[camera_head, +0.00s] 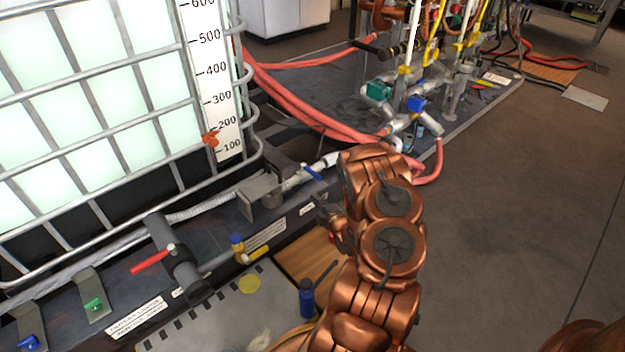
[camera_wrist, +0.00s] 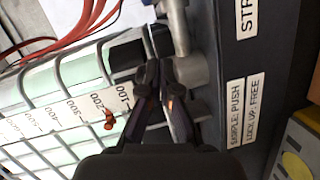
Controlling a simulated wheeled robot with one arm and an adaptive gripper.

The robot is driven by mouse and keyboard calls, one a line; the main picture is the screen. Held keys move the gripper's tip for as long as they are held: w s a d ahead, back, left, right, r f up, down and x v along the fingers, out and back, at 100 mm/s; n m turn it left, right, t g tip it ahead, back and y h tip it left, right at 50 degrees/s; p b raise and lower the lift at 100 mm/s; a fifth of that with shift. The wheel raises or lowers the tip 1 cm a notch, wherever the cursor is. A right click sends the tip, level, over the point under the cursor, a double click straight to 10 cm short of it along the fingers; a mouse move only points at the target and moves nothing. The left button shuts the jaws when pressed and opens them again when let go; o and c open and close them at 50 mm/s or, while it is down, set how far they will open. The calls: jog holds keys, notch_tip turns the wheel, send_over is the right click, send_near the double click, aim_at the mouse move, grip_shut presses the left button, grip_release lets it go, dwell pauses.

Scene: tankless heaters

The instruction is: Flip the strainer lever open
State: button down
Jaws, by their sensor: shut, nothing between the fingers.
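In the head view a small blue lever (camera_head: 312,172) sits on a silver pipe fitting by the grey bracket, left of my arm; I take it to be the strainer lever. In the wrist view a label starting "STR" (camera_wrist: 246,18) is on the dark panel, beside a silver pipe (camera_wrist: 176,25) and a grey fitting (camera_wrist: 190,72). A sliver of blue (camera_wrist: 149,2) shows at the top edge, perhaps the lever. My gripper (camera_wrist: 160,68) is shut and empty, its tips close to the grey fitting; contact cannot be told. In the head view my arm hides most of it.
The caged white tank (camera_head: 90,110) stands at left. Red hoses (camera_head: 300,100) run behind the fitting. A red-handled valve (camera_head: 150,262), a blue-and-yellow valve (camera_head: 238,248) and a blue bottle (camera_head: 307,298) are nearer. Floor at right is clear.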

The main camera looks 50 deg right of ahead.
aim_at(313, 173)
jog(key=shift+s+a+r+t, duration=0.25)
jog(key=shift+s+t, duration=0.15)
jog(key=shift+t, duration=0.1)
jog(key=w+d+f+b, duration=0.1)
jog(key=w+d+b, duration=0.1)
jog(key=w+d, duration=0.5)
jog(key=shift+x, duration=1)
jog(key=shift+a+f, duration=0.1)
jog(key=shift+a, duration=0.05)
jog(key=shift+f, duration=0.1)
